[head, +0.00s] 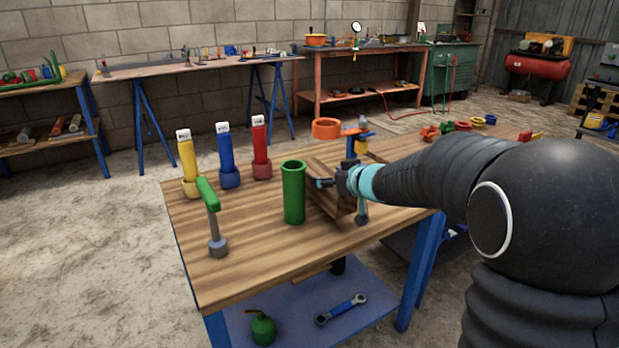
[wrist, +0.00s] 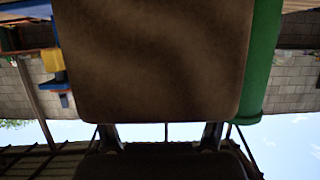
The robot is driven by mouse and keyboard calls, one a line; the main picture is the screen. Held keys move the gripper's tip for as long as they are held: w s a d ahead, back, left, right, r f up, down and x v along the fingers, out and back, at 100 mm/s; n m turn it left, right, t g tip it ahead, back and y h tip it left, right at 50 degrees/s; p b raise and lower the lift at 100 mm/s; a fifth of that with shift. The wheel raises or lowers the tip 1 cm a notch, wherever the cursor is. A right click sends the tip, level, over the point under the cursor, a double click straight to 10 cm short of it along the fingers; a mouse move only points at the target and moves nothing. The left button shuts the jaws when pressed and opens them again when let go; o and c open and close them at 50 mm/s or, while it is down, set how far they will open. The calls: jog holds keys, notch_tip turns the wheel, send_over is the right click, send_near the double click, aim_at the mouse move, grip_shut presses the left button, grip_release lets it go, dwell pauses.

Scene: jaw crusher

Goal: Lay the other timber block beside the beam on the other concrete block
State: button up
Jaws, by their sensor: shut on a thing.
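My gripper (head: 337,184) is over the right part of the wooden bench, just right of a green cylinder. It is shut on a brown timber block (wrist: 150,60), which fills the upper middle of the wrist view, with both fingers (wrist: 160,135) at its lower edge. In the head view the brown timber block (head: 325,203) shows tilted, partly behind my gripper. I cannot tell whether it touches the bench. No concrete block or beam can be made out; the block and my arm hide part of the bench.
The green cylinder (head: 294,192) stands close left of the held block; it also shows in the wrist view (wrist: 262,60). Yellow (head: 187,160), blue (head: 226,155) and red (head: 261,148) cylinders stand behind-left. A green-handled tool (head: 213,215) stands front left. The bench's front middle (head: 255,250) is clear.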

aim_at(309, 163)
jog(key=w+a, duration=0.1)
jog(key=w, duration=0.1)
jog(key=w+a, duration=0.2)
jog(key=w, duration=0.1)
jog(key=w+a, duration=0.2)
jog(key=shift+w+r, duration=0.1)
jog(key=shift+w, duration=0.05)
jog(key=shift+f+b, duration=0.9)
jog(key=shift+f, duration=0.9)
jog(key=shift+f, duration=0.15)
jog(key=o, duration=1.4)
jog(key=shift+d+r, duration=0.15)
jog(key=shift+r, duration=0.05)
jog(key=p+v, duration=0.2)
jog(key=v, duration=1)
jog(key=shift+f, duration=0.1)
